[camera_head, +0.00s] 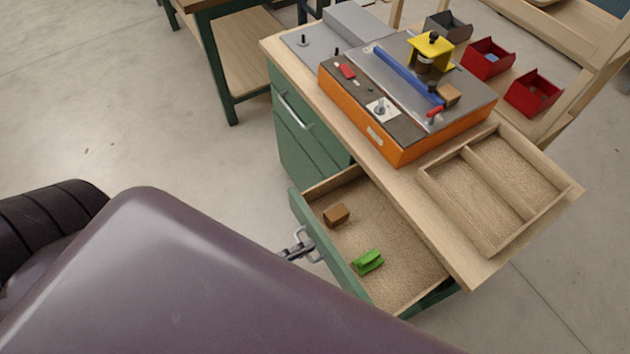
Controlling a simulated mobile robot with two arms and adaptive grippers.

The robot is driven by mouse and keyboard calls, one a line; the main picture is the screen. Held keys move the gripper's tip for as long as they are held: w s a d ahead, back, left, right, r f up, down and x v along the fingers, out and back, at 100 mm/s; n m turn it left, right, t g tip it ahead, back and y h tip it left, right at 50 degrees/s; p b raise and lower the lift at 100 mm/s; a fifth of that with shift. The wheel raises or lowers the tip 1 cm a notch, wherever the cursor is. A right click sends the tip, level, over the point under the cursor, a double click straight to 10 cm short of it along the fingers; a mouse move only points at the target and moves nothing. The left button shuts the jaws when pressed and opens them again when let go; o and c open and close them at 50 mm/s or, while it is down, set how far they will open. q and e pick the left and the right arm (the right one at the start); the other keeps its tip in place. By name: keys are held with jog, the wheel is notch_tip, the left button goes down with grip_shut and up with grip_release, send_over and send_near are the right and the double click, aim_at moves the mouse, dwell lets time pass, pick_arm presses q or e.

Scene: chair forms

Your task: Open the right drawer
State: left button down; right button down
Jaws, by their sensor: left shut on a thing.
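The right drawer (405,258) of the green workbench is pulled out, its inside in plain view. A brown block (336,215) and a green piece (368,262) lie on its floor. My left gripper (300,248) is at the drawer's green front (322,258), shut on its metal handle (312,244). Most of my left arm behind the gripper is hidden by a large part of my own body. My right gripper is not in view.
The closed green cabinet front with a handle (293,110) is left of the open drawer. On the wooden top stand an orange-sided machine (360,108) and an empty divided tray (510,218). Red bins (532,93) stand behind.

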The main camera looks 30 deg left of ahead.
pick_arm(q)
jog(key=shift+s+a, duration=0.15)
jog(key=c, duration=2.3)
grip_release()
jog(key=shift+c, duration=0.2)
jog(key=shift+s, duration=0.1)
jog(key=v, duration=1.2)
